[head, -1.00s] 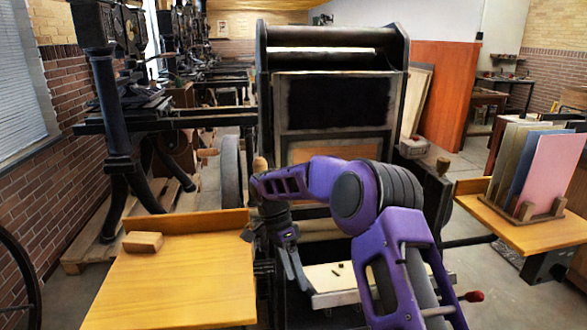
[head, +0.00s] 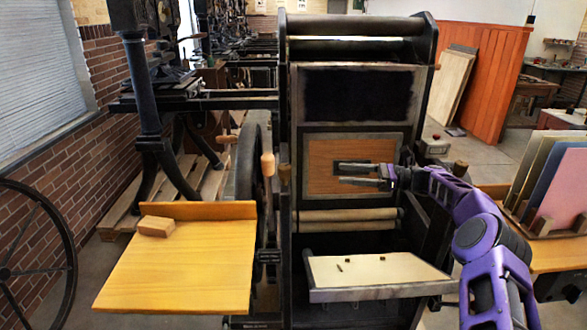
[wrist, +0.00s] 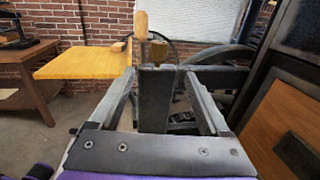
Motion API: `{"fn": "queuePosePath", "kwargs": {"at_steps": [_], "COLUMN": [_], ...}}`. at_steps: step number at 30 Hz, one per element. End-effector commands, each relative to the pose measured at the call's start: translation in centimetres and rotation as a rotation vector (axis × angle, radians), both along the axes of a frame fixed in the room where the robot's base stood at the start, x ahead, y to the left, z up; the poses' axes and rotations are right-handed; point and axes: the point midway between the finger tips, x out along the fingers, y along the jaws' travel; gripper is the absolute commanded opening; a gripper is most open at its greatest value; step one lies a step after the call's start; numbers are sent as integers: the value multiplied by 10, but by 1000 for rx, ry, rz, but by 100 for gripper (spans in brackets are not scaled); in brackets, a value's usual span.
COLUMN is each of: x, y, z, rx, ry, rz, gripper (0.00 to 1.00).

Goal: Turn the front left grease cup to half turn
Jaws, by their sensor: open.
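The front left grease cup (head: 285,172) looks like a small brass-brown knob on top of the press frame's left post. In the wrist view the cup (wrist: 159,52) sits on the dark post (wrist: 155,100), straight ahead between the fingers in the picture. My gripper (head: 338,173) is open and empty. It points left in front of the press, to the right of the cup and apart from it in the head view. In the wrist view my gripper (wrist: 159,76) has a finger to each side of the post. How far the cup is turned cannot be told.
A wooden handle (head: 268,164) stands close left of the cup. A yellow side table (head: 180,265) with a wooden block (head: 156,226) is at left. A pale tray (head: 375,272) lies low in front.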

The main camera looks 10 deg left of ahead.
Motion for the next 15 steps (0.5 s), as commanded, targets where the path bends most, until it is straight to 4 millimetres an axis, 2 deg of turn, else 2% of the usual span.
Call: {"fn": "queuePosePath", "kwargs": {"at_steps": [15], "x": [-10], "y": [110], "z": [1], "rx": [-3], "ry": [2], "rz": [7], "gripper": [80]}}
